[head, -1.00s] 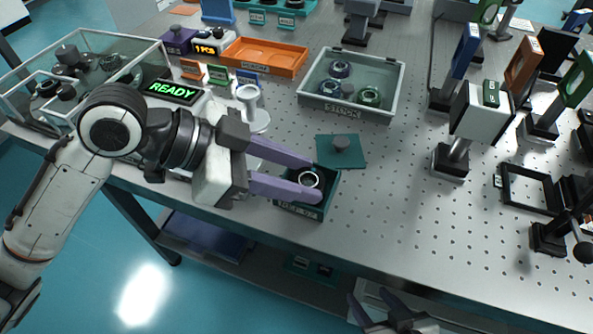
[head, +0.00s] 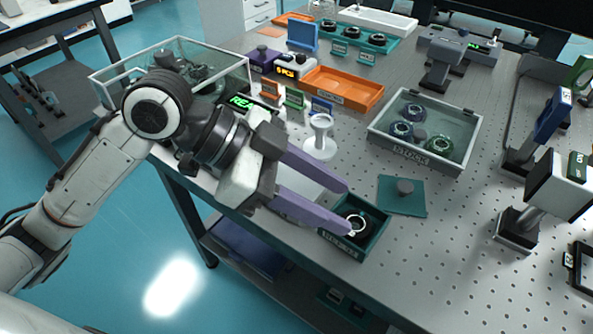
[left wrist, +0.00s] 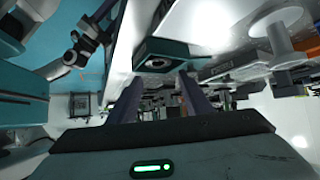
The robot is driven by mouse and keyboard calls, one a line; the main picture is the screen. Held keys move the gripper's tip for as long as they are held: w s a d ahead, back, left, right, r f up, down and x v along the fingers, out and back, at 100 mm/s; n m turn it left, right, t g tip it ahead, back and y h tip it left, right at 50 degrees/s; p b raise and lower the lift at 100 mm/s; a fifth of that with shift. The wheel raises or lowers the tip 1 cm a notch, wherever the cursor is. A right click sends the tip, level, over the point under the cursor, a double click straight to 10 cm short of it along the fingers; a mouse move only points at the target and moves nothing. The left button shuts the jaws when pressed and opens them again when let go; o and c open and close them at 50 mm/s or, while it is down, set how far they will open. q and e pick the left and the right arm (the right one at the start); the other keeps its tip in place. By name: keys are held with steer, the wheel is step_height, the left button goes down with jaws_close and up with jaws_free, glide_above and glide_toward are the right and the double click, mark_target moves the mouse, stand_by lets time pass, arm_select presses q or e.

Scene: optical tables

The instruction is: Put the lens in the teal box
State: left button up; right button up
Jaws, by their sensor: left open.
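The lens (head: 355,224), a dark round piece with a bright ring, lies inside the small open teal box (head: 376,238) at the table's front edge. My left gripper (head: 346,207) is open and empty, its two purple fingers reaching to the box's left side. The lower finger overlaps the near-left part of the box in the head view; I cannot tell its exact height. In the left wrist view the teal box (left wrist: 178,48) shows ahead of the spread fingers (left wrist: 160,88), with the dark round lens (left wrist: 156,63) in it. My right gripper is not in view.
A teal plate with a grey knob (head: 403,196) lies just behind the box. A lidded clear case (head: 455,103), a white stand (head: 319,148) and an orange tray (head: 325,98) stand farther back. Optic mounts (head: 520,222) stand at the right. The perforated tabletop between is clear.

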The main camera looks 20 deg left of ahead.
arm_select(q)
steer(key=v, duration=0.7)
steer(key=shift+r, duration=0.2)
